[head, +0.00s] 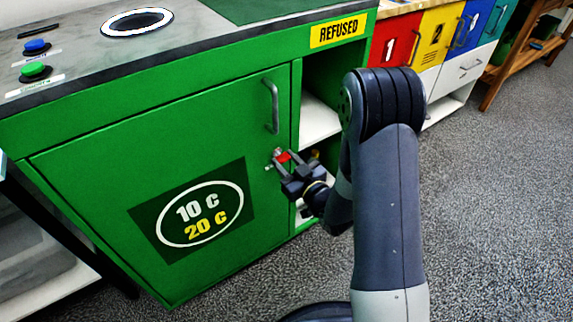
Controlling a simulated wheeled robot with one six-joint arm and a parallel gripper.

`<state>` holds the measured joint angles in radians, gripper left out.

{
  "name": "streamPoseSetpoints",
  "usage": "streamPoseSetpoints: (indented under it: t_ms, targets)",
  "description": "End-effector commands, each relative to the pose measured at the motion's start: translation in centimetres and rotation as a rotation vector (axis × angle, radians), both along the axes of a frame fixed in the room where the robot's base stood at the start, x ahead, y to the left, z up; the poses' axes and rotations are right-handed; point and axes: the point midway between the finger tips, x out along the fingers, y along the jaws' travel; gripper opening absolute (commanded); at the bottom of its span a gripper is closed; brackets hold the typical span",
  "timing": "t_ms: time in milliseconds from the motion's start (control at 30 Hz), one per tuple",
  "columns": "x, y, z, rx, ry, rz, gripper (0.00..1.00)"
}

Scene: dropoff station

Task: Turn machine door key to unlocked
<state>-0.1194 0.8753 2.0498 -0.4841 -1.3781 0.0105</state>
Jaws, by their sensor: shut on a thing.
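The green machine door (110,170) fills the left half of the head view and looks closed, with a grey bar handle (271,106) near its right edge. A small red key (284,157) sits below the handle, close to the door's right edge. My gripper (279,161) is at the key, its two fingers on either side of it, shut on it. The fingers partly hide the key and its lock, so I cannot tell which way the key is turned.
A shelf opening (318,120) under the REFUSED label (338,30) lies right of the door. Blue (36,46) and green (36,71) buttons are on the countertop. Coloured numbered bins (436,38) stand at the back right. Grey floor (490,220) is clear at right.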

Motion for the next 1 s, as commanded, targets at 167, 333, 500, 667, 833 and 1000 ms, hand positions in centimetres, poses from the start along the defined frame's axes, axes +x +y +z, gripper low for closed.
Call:
streamPoseSetpoints:
  t_ms: [167,333,500,667,833,1000]
  targets:
    - [0.01,0.01,-0.61,-0.106,-0.076,0.0,0.12]
    - [0.01,0.02,-0.69,-0.235,-0.166,0.001,0.12]
    - [0.01,0.0,-0.68,-0.37,-0.257,-0.001,0.12]
    - [0.0,0.02,-0.63,-0.497,-0.342,0.0,0.12]
    - [0.0,0.0,-0.55,-0.631,-0.431,-0.001,0.12]
    - [-0.01,0.01,-0.36,-0.765,-0.519,0.0,0.12]
